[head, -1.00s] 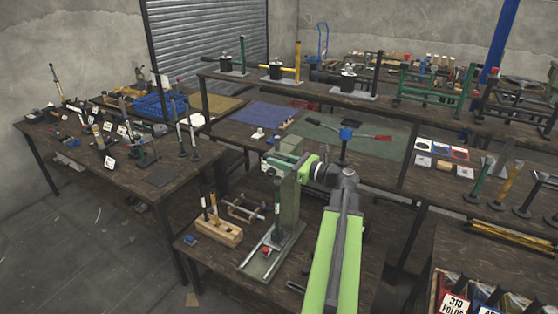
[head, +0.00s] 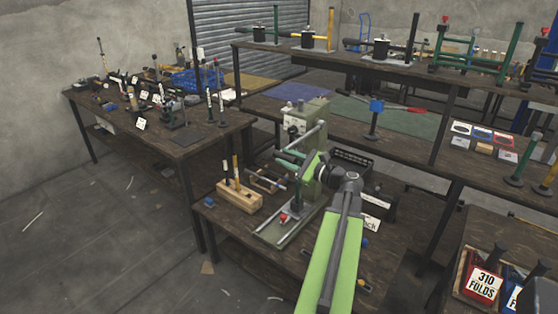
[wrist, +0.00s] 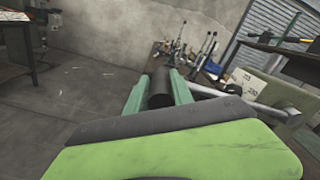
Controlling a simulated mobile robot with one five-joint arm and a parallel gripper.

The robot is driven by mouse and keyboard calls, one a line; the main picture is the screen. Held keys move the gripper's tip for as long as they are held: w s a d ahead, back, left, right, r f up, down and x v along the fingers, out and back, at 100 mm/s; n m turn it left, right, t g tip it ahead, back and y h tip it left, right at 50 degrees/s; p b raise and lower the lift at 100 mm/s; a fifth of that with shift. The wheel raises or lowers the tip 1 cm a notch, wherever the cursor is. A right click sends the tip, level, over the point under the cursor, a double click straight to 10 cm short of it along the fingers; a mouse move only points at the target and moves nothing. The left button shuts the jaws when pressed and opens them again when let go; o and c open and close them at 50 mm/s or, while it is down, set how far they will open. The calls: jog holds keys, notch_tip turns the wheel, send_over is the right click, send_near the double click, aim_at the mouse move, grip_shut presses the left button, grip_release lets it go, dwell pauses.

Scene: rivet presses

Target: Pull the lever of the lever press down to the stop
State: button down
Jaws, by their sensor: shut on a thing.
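The lever press (head: 307,190) stands on the near bench. It has a grey-green column and a long base plate (head: 270,236) with a small red part on it. My gripper (head: 285,161) is beside the upper part of the column. In the wrist view my two green fingers (wrist: 158,88) are shut on the dark round grip of the lever (wrist: 160,88). A grey rod runs from near the fingers toward the right, to the press side. My wrist and forearm hide part of the column and lever in the head view.
A wooden block with upright tools (head: 240,196) stands left of the press. A black tray (head: 353,158) is behind my wrist.

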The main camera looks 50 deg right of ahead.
jog(key=shift+a+f+b, duration=0.2)
jog(key=shift+f+b, duration=0.15)
jog(key=shift+f, duration=0.4)
jog(key=c, duration=1.1)
grip_release()
jog(key=shift+d+f, duration=0.1)
jog(key=shift+c, duration=0.2)
jog(key=s, duration=1.7)
jog(key=shift+s, duration=0.2)
jog(key=shift+w, duration=0.1)
